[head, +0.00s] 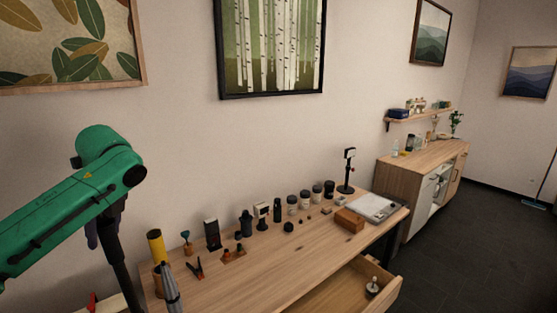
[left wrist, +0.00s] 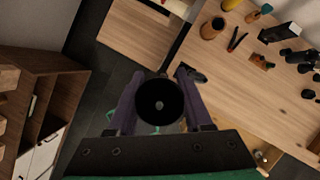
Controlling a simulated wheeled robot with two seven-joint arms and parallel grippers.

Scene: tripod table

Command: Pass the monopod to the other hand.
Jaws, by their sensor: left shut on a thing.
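The monopod (head: 124,268) is a dark pole that hangs steeply down from my left gripper (head: 107,228), at the left of the head view. Its lower end runs out of the picture. In the left wrist view the monopod (left wrist: 160,102) shows end-on as a round black disc between the two purple fingers of the left gripper, which is shut on it. It is held in the air, left of the table. My right gripper is in neither view.
The wooden table (head: 255,275) carries a yellow cylinder (head: 155,245), pliers (head: 194,268), several jars and a wooden box (head: 348,220). An open drawer (head: 345,295) juts out in front. A cabinet (head: 425,170) stands beyond.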

